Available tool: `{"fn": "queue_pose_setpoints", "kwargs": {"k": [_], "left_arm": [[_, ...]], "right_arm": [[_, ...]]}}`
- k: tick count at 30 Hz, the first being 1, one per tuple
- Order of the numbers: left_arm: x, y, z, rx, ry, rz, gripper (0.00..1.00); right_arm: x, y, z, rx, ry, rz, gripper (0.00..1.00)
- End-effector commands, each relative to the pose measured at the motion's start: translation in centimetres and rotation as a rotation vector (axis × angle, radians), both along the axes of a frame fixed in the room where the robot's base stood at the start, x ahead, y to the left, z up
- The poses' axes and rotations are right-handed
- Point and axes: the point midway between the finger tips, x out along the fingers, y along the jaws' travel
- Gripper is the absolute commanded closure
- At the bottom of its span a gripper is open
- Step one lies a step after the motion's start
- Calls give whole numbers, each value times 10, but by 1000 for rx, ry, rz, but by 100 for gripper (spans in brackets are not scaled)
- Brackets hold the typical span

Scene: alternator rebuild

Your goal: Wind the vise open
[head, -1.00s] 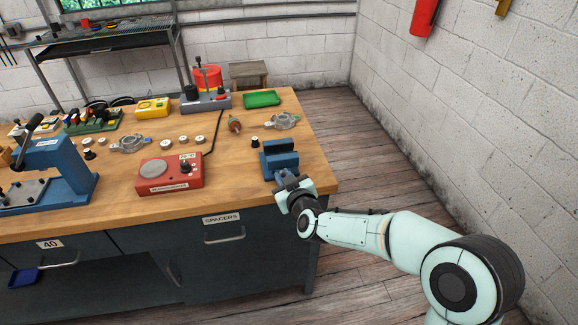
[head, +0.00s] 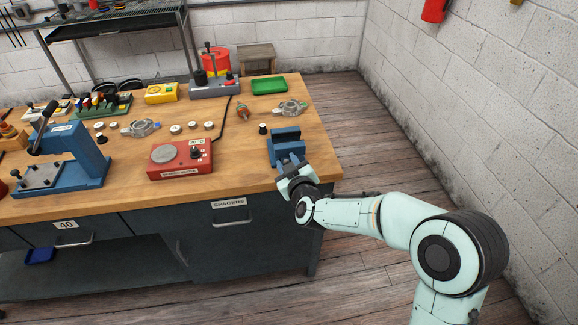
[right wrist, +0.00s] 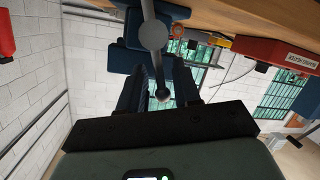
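The blue bench vise (head: 286,135) stands at the right front corner of the wooden bench. My right gripper (head: 290,168) is at its front, on the handle side. In the right wrist view the vise's grey handle bar (right wrist: 157,68) runs from a round hub (right wrist: 153,35) down to a ball end. The bar lies between the two dark fingers of my right gripper (right wrist: 157,75). Whether the fingers press on it cannot be told. Parts of the blue vise body (right wrist: 128,55) show behind. The gap between the jaws is hard to judge. My left gripper is out of view.
A red hotplate-like unit (head: 180,159) stands left of the vise. A small black-and-white part (head: 263,128) and a grey alternator housing (head: 291,107) lie behind it. A blue press (head: 80,160) is at the left. The floor right of the bench is clear.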

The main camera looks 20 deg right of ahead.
Motion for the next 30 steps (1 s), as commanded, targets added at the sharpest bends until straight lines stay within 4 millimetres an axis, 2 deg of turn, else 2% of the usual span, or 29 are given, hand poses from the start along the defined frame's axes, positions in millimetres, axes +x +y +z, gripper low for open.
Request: {"fn": "queue_pose_setpoints", "kwargs": {"k": [7,11,24,30], "left_arm": [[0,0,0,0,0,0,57],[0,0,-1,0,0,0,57],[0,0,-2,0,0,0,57],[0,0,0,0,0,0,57]], "right_arm": [[-2,0,-4,2,11,0,68],[-12,1,-1,3,10,1,68],[-100,13,24,2,6,0,68],[-123,17,31,1,5,1,68]]}}
